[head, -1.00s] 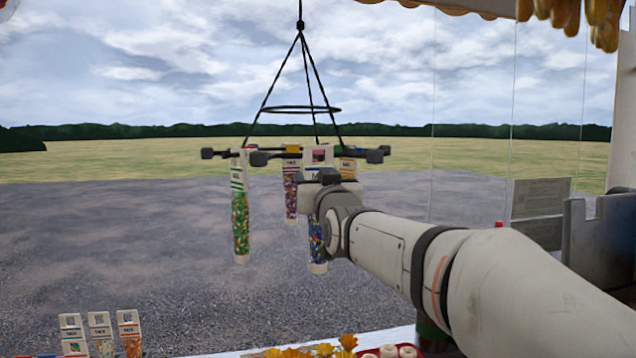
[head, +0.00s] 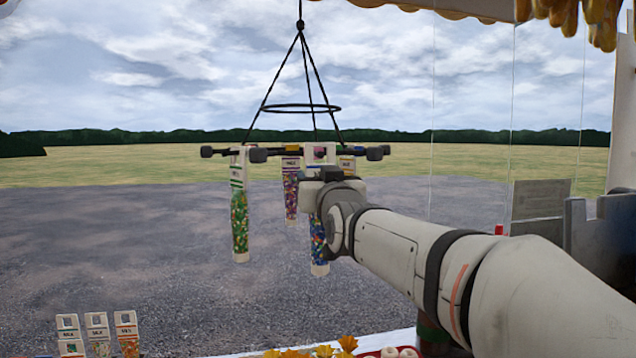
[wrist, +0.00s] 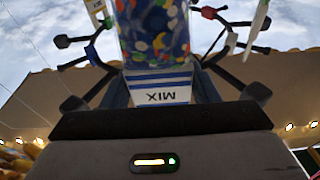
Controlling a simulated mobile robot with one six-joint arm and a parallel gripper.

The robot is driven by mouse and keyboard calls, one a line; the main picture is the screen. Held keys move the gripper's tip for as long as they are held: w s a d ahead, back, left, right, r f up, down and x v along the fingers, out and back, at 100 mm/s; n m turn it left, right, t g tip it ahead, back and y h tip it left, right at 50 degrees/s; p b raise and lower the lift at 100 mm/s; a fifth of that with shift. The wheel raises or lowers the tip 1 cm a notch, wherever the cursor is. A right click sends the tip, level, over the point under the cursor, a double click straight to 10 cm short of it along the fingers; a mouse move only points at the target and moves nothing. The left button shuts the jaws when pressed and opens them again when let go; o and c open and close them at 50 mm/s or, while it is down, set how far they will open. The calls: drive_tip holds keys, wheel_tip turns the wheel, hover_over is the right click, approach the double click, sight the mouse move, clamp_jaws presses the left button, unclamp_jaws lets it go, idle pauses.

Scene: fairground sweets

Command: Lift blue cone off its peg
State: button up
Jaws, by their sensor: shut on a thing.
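The blue cone (head: 319,240) is a clear tube of mixed sweets with a white header card and a pale tip. It hangs nearly upright at the right front of the black hanging rack (head: 290,153). My gripper (head: 324,180) is shut on its upper part, just below the card's hole. In the wrist view the blue cone (wrist: 155,35) shows close up, with blue stripes and the word MIX, between my jaws. Its card's top is at peg height; I cannot tell whether the peg is still through the hole.
A green cone (head: 240,225) hangs left of the blue one. A purple cone (head: 290,195) and a yellow-marked card (head: 346,166) hang behind. Several small cones (head: 98,330) stand at bottom left. Orange flowers (head: 325,350) are at the bottom. Glass panels stand to the right.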

drive_tip(key=shift+r+b+v, duration=0.25)
drive_tip(key=shift+b+v, duration=0.45)
drive_tip(key=shift+v, duration=0.45)
